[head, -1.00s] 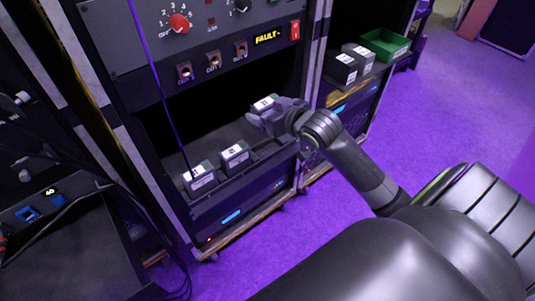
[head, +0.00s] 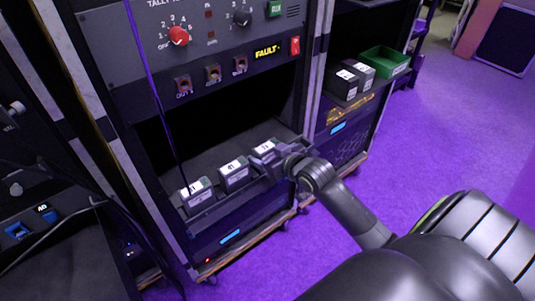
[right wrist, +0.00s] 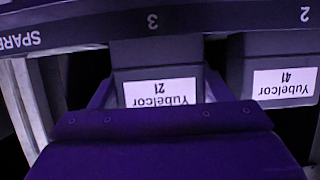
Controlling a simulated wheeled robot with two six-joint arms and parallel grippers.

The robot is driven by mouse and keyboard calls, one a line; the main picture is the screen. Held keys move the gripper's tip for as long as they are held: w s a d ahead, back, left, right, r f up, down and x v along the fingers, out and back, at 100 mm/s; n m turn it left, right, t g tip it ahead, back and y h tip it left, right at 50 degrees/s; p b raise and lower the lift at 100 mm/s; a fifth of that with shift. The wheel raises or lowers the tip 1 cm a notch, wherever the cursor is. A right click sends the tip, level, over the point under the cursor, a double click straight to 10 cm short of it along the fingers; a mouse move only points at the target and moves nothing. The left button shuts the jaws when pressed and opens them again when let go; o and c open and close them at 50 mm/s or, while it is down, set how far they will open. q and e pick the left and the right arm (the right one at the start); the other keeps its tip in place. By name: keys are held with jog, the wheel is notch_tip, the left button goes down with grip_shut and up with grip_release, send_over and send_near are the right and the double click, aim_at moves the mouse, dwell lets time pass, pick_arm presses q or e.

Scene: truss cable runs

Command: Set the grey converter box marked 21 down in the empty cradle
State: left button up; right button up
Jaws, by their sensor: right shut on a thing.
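The grey converter box marked 21 (right wrist: 158,78) has a white label that reads upside down in the right wrist view. It is also in the head view (head: 264,149), at the right end of a row in the rack. My right gripper (head: 268,160) is shut on it. Its fingers sit on either side of the box in the right wrist view (right wrist: 156,95). The box is at the place numbered 3, level with its neighbours. The cradle beneath is hidden, so I cannot tell whether the box rests in it. My left gripper is not in view.
The box marked 41 (right wrist: 280,75) stands beside it at place 2, also visible in the head view (head: 235,173). Another box (head: 197,195) is further left. A thin purple cable (head: 155,90) hangs before the rack. Dark boxes (head: 348,80) and a green tray (head: 385,61) are on the right.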

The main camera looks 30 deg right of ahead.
jog(key=shift+f, duration=0.1)
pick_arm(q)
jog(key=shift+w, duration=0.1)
pick_arm(e)
jog(key=o, duration=1.2)
jog(key=shift+c, duration=0.2)
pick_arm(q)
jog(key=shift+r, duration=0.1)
pick_arm(e)
jog(key=shift+s+r, duration=0.25)
jog(key=p+v, duration=0.1)
jog(key=v, duration=0.4)
jog(key=shift+d, duration=0.1)
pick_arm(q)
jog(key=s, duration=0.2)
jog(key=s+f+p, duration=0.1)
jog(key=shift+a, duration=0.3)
pick_arm(e)
jog(key=v, duration=0.6)
jog(key=shift+s, duration=0.25)
